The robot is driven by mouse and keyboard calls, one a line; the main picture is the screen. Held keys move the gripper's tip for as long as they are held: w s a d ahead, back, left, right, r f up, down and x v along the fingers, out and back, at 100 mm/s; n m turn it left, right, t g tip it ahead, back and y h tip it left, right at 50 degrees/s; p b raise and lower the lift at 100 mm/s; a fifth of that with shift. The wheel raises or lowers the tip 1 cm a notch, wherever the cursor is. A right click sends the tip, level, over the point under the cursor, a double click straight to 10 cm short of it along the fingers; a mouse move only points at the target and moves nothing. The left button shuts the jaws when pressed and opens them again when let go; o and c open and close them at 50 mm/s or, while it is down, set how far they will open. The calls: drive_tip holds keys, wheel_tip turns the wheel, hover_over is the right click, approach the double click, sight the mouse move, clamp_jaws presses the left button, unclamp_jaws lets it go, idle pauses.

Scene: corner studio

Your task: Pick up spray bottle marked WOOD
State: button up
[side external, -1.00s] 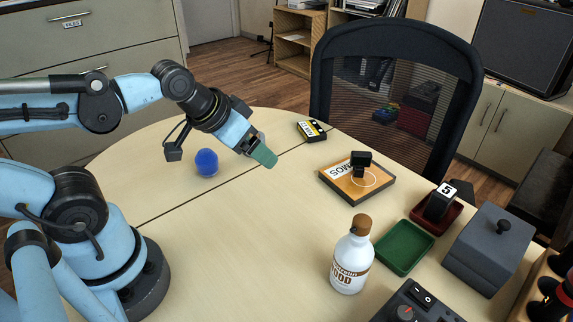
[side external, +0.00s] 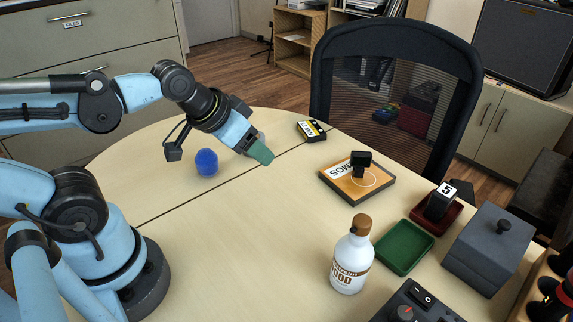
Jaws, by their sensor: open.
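A white bottle (side external: 350,262) with a brown cap stands upright on the table, right of the middle and near the front. Its brown label partly reads "OOD", with the first letter turned out of sight. My gripper (side external: 262,148) is above the far middle of the table, up and to the left of the bottle and well apart from it. Its green-tipped finger shows clearly and the other finger is mostly hidden. The gripper is open and holds nothing that I can see.
A blue egg-shaped object (side external: 206,162) is left of my gripper. A wooden board (side external: 340,185) bears a black block (side external: 360,163). A green tray (side external: 387,254), a red tray (side external: 452,222), a grey lidded box (side external: 485,255) and a control box (side external: 408,308) surround the bottle's right side. Mid-table is clear.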

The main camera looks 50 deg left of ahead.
wheel_tip(320, 180, up, 7)
drive_tip(key=m+t+h, duration=0.4)
drive_tip(key=t+h, duration=0.1)
drive_tip(key=t, duration=0.1)
approach(362, 220)
drive_tip(key=shift+x, duration=5.95)
drive_tip(key=shift+f, duration=0.1)
drive_tip(key=shift+c, duration=0.3)
clamp_jaws()
